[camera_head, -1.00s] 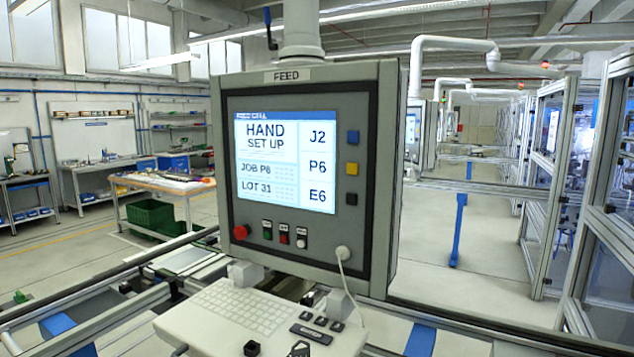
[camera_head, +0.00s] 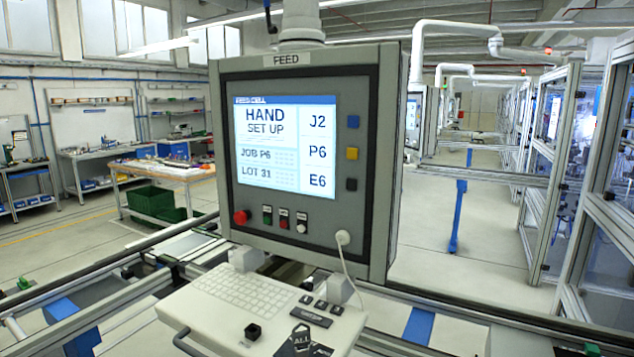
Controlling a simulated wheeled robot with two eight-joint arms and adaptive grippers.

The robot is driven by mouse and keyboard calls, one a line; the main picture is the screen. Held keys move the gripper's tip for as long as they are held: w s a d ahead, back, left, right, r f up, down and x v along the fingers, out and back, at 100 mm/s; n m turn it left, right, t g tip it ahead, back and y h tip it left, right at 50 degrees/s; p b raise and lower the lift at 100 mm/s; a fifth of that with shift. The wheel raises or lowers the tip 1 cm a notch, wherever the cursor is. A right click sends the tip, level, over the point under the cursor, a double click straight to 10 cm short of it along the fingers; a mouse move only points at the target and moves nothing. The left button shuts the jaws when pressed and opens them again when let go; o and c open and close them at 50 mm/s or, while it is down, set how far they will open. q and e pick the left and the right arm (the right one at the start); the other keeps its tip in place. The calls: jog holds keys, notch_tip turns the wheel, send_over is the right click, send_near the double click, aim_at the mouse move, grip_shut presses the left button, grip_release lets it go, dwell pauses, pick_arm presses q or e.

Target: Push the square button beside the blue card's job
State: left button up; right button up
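A grey panel (camera_head: 222,120) labelled FEED stands in the middle. Its lit screen (camera_head: 262,182) reads HAND SET UP, JOB P6 and LOT 31, with J2, P6 and E6 down its right side. Three square buttons stand in a column right of these: a blue button (camera_head: 353,121) beside J2, a yellow button (camera_head: 352,153) beside P6 and a dark button (camera_head: 351,185) beside E6. No blue card can be made out. Neither of my grippers is in view.
Below the screen are a red round knob (camera_head: 241,217) and several small buttons. A pale keyboard shelf (camera_head: 215,318) juts out below the panel, with a dark tag (camera_head: 299,341) at its front. Framed cells (camera_head: 548,180) stand at right.

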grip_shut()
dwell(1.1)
